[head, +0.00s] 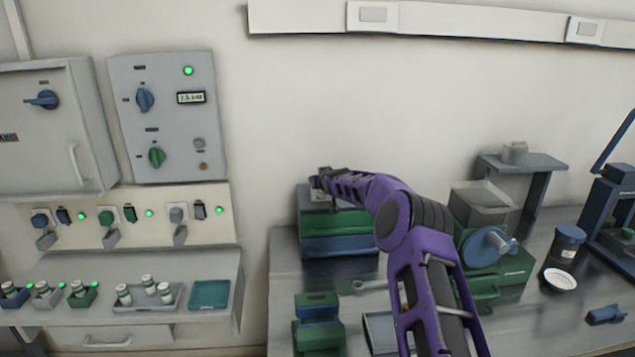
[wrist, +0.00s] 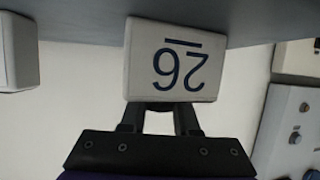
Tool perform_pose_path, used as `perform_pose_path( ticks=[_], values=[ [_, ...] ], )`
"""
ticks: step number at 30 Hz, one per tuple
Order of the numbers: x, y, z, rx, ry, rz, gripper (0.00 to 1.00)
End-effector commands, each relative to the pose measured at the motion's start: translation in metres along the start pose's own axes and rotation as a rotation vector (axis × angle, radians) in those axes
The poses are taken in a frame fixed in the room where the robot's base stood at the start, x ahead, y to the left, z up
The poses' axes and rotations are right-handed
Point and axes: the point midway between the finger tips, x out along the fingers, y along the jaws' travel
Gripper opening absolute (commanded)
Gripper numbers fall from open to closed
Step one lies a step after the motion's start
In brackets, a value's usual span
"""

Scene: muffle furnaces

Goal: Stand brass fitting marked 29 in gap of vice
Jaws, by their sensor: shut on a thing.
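My gripper (head: 322,186) is at the back left of the bench, over a grey-topped green and blue stack (head: 345,243). In the wrist view my gripper (wrist: 160,108) is shut on a pale block-like fitting (wrist: 140,60). The fitting has an upside-down, underlined dark marking with a 2 and a second digit that looks like 6 or 9. Its edge meets or nearly meets a grey surface at the top of that view; contact is unclear. In the head view my arm hides part of the stack. I cannot tell surely which thing is the vice.
A green machine with a blue crank (head: 488,243) stands right of my arm. Behind it is a dark raised stand (head: 535,162). A dark jar (head: 566,243) and white lid (head: 559,281) are farther right. Green and blue blocks (head: 318,325) stand at the front left.

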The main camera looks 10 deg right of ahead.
Motion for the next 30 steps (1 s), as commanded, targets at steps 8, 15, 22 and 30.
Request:
perform_pose_path(
  ticks=[8,15,22,30],
  values=[
    [0.0011,0.0,0.0018,-0.001,0.004,0.0,0.0],
    [0.0023,0.0,0.0053,-0.001,0.001,0.0,0.49],
    [0.0023,-0.0001,0.0053,-0.001,0.001,0.0,0.59],
    [-0.002,-0.0011,0.0015,-0.004,0.002,-0.002,0.59]
  ],
)
